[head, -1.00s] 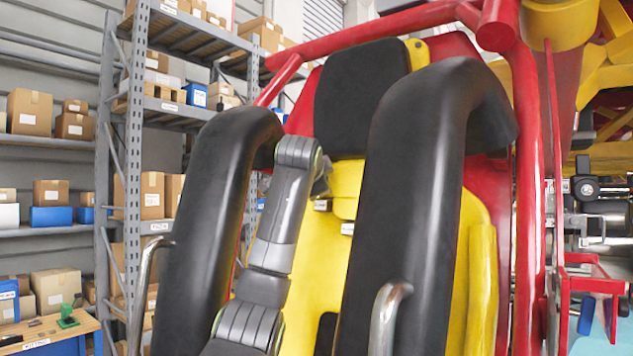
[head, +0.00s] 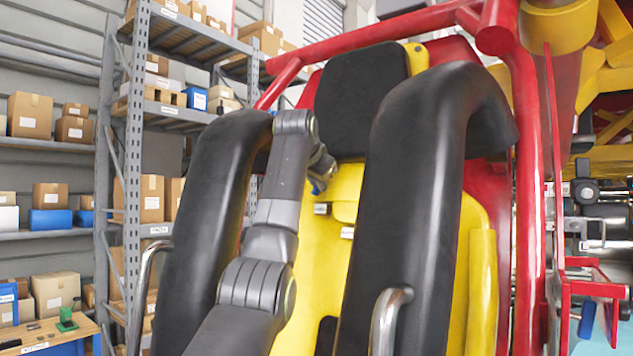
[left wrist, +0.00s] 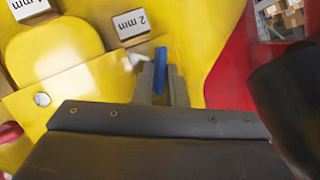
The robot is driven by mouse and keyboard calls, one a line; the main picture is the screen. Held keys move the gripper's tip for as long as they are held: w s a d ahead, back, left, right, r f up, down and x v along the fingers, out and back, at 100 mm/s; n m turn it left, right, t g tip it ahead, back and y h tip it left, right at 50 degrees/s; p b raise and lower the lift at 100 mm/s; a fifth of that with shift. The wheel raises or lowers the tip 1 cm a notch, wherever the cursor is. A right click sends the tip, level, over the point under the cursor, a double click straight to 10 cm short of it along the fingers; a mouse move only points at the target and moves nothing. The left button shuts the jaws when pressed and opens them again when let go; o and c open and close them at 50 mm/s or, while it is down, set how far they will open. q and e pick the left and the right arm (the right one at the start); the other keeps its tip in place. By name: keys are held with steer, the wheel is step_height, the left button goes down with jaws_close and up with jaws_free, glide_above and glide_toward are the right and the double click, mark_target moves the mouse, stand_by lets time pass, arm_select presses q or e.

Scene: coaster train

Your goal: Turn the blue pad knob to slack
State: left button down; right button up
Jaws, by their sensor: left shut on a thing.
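The blue pad knob (left wrist: 160,58) shows in the left wrist view as a narrow upright blue piece against the yellow seat back. My left gripper (left wrist: 161,82) is shut on it, with one grey finger on each side. In the head view my left gripper (head: 322,176) is between the two black shoulder restraints, below the headrest, and a small bit of blue shows at its tip. The fingers hide part of the knob, and its pointer setting cannot be read. My right gripper is not in view.
The black left restraint (head: 205,230) and right restraint (head: 405,210) stand close on either side of my arm. The black headrest (head: 360,95) is just above.

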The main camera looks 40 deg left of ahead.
arm_select(q)
steer(key=shift+f, duration=0.1)
stand_by(0.4)
steer(key=c, duration=1.5)
jaws_free()
steer(key=shift+w, duration=0.1)
steer(key=shift+b+v, duration=3.05)
steer(key=shift+v, duration=5.65)
steer(key=shift+w+a, duration=0.1)
